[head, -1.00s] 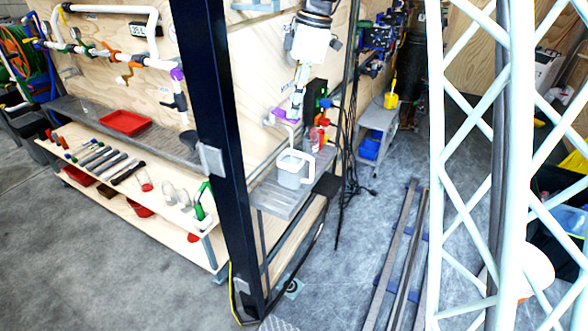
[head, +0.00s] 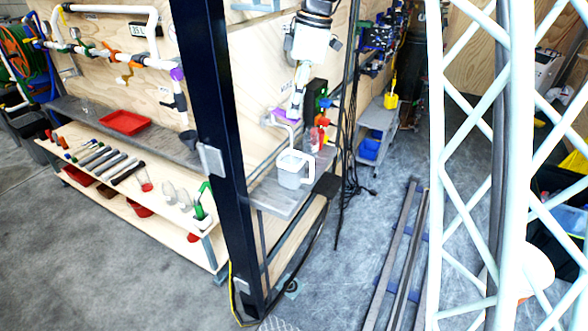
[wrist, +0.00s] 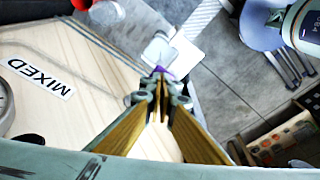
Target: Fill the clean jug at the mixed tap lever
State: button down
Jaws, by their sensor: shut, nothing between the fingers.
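The jug (head: 291,175), white with a square handle on its right, stands upright on the grey shelf below the tap's white spout (head: 289,138). It also shows in the wrist view (wrist: 157,51), just beyond my fingertips. The purple tap lever (head: 281,117) sits above the jug. My gripper (wrist: 160,73) is shut and empty, with its fingertips at the lever, of which only a small purple part shows in the wrist view (wrist: 171,71). I cannot tell whether they touch, whether water runs, or how full the jug is. A "MIXED" label (wrist: 42,77) is on the wood panel.
A dark upright post (head: 218,130) stands left of the tap. Red and green items (head: 319,118) stand close on the right of the shelf, with dark cables (head: 345,190) hanging beside them. Left of the post is a long bench with a red tray (head: 125,122).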

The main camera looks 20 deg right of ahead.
jog(key=shift+r+p, duration=1.25)
jog(key=shift+r, duration=0.5)
jog(key=shift+r, duration=0.1)
jog(key=shift+r+p, duration=1.65)
jog(key=shift+r, duration=0.75)
